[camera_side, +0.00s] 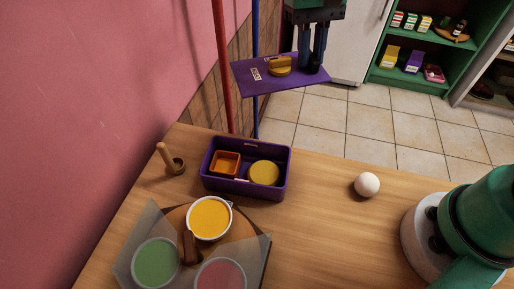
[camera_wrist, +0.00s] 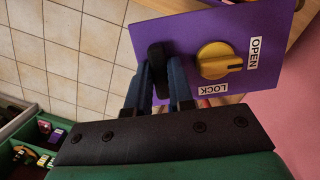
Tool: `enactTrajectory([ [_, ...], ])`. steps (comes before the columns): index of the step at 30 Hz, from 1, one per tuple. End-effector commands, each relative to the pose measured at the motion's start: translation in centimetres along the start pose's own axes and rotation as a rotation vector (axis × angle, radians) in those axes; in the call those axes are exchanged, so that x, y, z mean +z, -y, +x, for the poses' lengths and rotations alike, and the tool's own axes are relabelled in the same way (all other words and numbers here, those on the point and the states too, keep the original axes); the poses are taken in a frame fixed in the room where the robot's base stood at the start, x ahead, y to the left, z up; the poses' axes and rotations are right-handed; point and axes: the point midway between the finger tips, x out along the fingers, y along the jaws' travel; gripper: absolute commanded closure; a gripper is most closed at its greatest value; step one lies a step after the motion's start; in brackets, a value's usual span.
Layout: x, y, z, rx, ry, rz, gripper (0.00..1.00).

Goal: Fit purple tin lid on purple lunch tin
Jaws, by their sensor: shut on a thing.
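The purple tin lid (camera_side: 255,86) is a flat plate held in the air above and behind the tin, slightly tilted. My gripper (camera_side: 313,68) is shut on its dark grip, near the lid's right end. In the wrist view the lid (camera_wrist: 270,22) shows a black grip (camera_wrist: 156,58) between my fingertips (camera_wrist: 160,92). A yellow knob (camera_wrist: 213,60) sits beside labels OPEN and LOCK; its dark mark points roughly towards OPEN. The purple lunch tin (camera_side: 243,188) stands uncovered on the table, with an orange square box (camera_side: 225,163) and a yellow round piece (camera_side: 264,172) inside.
A wooden-handled tool (camera_side: 169,158) lies left of the tin. A white cup of yellow stuff (camera_side: 210,218) and a board with green (camera_side: 155,263) and pink (camera_side: 221,275) bowls are in front. A white ball (camera_side: 367,185) lies right. Red (camera_side: 223,65) and blue posts rise behind.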

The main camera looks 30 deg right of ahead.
Motion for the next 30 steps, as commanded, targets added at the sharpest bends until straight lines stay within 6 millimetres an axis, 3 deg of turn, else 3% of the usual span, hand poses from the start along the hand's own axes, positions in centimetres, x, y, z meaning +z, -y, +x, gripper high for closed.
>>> enactTrajectory([
  [3, 2.9, 3.5, 2.0, -0.031, -0.006, 0.137, 1.0],
  [6, 5.2, 5.6, 3.4, -0.056, 0.0, 0.256, 1.0],
  [12, 8.5, 7.7, 5.2, -0.087, 0.02, 0.416, 1.0],
  [30, 8.5, 8.1, 9.0, -0.093, 0.026, 0.459, 1.0],
])
